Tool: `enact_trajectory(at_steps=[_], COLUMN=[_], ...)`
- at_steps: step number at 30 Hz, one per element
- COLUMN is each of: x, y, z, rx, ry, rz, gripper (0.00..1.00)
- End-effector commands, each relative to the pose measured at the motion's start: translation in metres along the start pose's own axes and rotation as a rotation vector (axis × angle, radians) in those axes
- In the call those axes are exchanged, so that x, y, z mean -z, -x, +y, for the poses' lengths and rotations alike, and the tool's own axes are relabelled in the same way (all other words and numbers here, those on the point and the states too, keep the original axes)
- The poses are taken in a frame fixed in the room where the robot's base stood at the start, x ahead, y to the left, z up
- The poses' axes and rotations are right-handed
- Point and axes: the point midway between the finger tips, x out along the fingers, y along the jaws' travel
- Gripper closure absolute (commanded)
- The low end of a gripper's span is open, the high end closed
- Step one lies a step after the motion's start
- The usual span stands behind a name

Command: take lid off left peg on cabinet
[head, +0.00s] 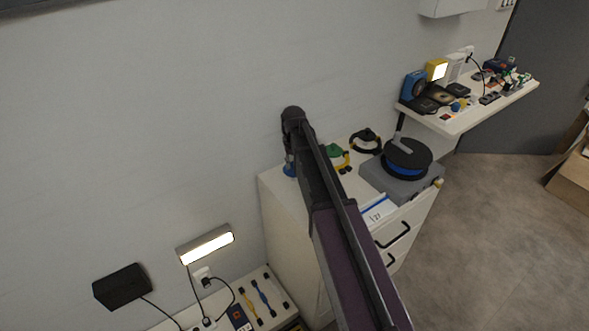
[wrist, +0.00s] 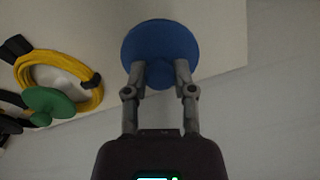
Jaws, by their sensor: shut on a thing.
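A round blue lid (wrist: 160,48) with a knob is in the wrist view, between my gripper's (wrist: 159,72) two fingertips. My gripper is shut on the lid's knob. In the head view the blue lid (head: 290,169) shows below my gripper at the left back of the white cabinet (head: 283,205); my arm hides part of it. No peg shows under the lid, so I cannot tell whether it touches one. A green lid-like piece (wrist: 50,101) lies to the left in the wrist view, and the green piece (head: 333,151) also shows behind my arm in the head view.
A yellow cable coil (wrist: 88,88) lies near the green piece. A black coil (head: 365,141) and a grey box (head: 385,181) with a black and blue reel (head: 407,158) stand farther right on the cabinet. The wall (head: 150,120) is close behind.

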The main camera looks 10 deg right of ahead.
Motion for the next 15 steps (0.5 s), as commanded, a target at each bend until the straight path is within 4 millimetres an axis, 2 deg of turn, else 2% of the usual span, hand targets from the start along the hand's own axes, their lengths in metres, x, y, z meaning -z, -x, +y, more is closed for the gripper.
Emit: enact_trajectory(at_steps=[8,15], x=[-0.0007,-0.0005], y=[0.0007,0.0094], z=[0.0001,0.0002], rx=[0.0,0.0], ry=[0.0,0.0], rz=[-0.001,-0.001], gripper=[0.95,0.95])
